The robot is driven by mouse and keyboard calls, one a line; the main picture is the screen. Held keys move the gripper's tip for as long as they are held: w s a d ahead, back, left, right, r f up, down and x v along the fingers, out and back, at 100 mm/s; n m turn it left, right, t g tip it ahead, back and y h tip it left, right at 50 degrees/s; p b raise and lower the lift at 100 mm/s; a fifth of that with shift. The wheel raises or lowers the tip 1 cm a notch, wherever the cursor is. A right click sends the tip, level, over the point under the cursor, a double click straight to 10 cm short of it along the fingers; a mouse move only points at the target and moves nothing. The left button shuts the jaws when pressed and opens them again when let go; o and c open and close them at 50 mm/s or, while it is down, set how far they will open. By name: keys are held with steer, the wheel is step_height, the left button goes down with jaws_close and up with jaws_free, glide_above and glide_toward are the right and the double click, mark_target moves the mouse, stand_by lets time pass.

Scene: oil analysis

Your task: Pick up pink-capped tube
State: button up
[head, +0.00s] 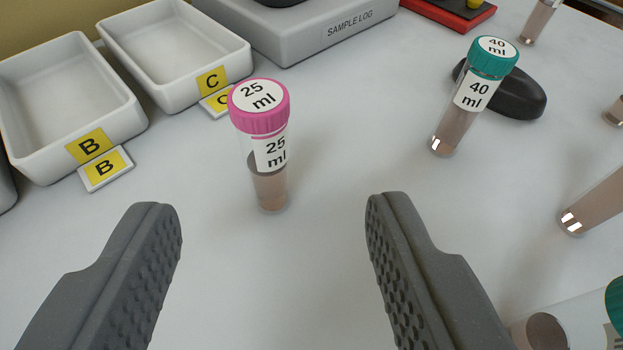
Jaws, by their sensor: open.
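The pink-capped tube (265,145) stands upright on the white table, a little left of the picture's middle. Its cap and label read 25 ml, and brown liquid fills its lower part. My gripper (273,215) is open and empty, with one finger at the lower left and one at the lower right. The tube stands beyond the fingertips, sideways between them, and neither finger appears to touch it.
White trays B (65,105) and C (175,50) stand at the upper left. A teal-capped 40 ml tube (470,95) stands to the right, before a black rounded object (520,95). More tubes lie or stand along the right edge. A grey SAMPLE LOG box (300,30) is behind.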

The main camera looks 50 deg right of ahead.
mark_target(260, 137)
steer(key=b+x, duration=0.1)
steer(key=x, duration=0.6)
steer(key=shift+w+d+f, duration=0.1)
steer(key=shift+w+d, duration=0.05)
steer(key=shift+w, duration=0.2)
steer(key=b+x, duration=0.1)
steer(key=x, duration=0.1)
steer(key=b+x, duration=0.1)
steer(key=x, duration=0.1)
steer(key=shift+w+a+f, duration=0.2)
steer(key=shift+w+f, duration=0.05)
steer(key=shift+w, duration=0.05)
steer(key=shift+w+d, duration=0.25)
steer(key=shift+w, duration=0.1)
steer(key=c, duration=1)
